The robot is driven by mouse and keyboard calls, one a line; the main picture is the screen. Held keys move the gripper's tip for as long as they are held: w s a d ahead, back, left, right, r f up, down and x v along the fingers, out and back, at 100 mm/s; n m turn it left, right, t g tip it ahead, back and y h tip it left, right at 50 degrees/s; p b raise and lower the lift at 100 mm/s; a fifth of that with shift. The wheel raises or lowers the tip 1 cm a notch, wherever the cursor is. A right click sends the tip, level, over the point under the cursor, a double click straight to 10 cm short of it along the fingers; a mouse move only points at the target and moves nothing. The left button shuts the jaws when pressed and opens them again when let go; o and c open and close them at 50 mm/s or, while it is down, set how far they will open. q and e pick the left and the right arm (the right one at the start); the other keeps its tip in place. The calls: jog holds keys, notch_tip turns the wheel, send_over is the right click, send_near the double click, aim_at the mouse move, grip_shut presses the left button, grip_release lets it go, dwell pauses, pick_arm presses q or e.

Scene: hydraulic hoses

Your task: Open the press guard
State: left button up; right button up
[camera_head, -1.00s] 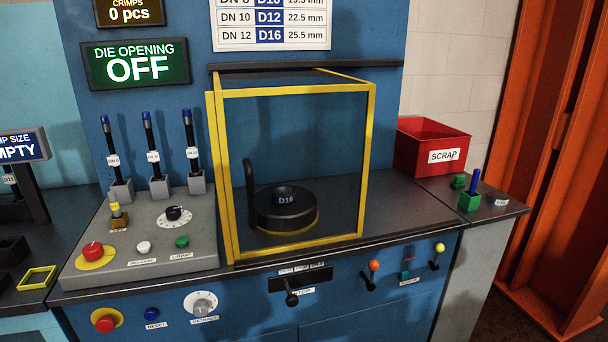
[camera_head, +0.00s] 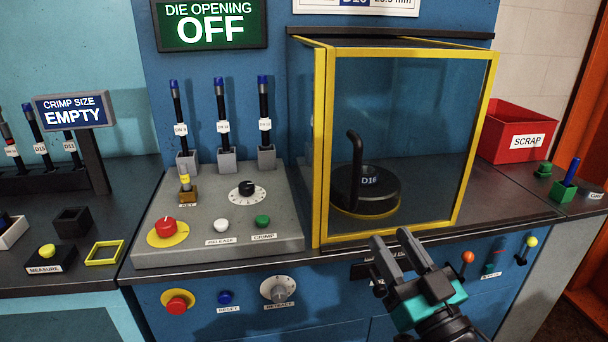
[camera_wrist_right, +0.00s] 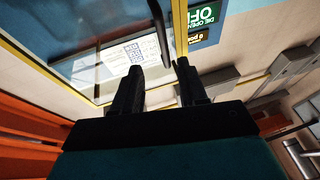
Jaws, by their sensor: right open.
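The press guard (camera_head: 322,150) is a yellow-framed box with clear panes on the blue machine, and it looks closed. A dark upright bar with a bent top (camera_head: 355,170), like a handle, shows near its left front post. Behind the pane sits a black round die marked D16 (camera_head: 378,200). My right gripper (camera_head: 390,237) is open and empty, in front of the guard's lower edge and apart from it. In the right wrist view, my open fingers (camera_wrist_right: 159,68) point toward the guard's pane, with the dark bar (camera_wrist_right: 161,30) ahead. My left gripper is not in view.
A control panel (camera_head: 220,247) with a red button, dial and key stands left of the guard. Hoses in grey holders (camera_head: 266,158) stand behind it. A red scrap bin (camera_head: 515,140) is to the right.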

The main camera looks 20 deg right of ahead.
aim_at(358, 179)
jog(key=shift+t, duration=0.3)
jog(key=p+x, duration=0.1)
jog(key=x, duration=0.5)
jog(key=r+x, duration=0.1)
jog(key=x, duration=0.5)
jog(key=shift+s+a+r+p, duration=0.1)
jog(key=shift+s+a+p, duration=0.1)
jog(key=shift+p, duration=0.15)
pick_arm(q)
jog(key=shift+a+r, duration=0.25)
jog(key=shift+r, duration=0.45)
pick_arm(e)
jog(key=shift+x, duration=0.8)
jog(key=c, duration=0.6)
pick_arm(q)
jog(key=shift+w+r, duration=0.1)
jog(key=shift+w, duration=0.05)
pick_arm(e)
grip_shut()
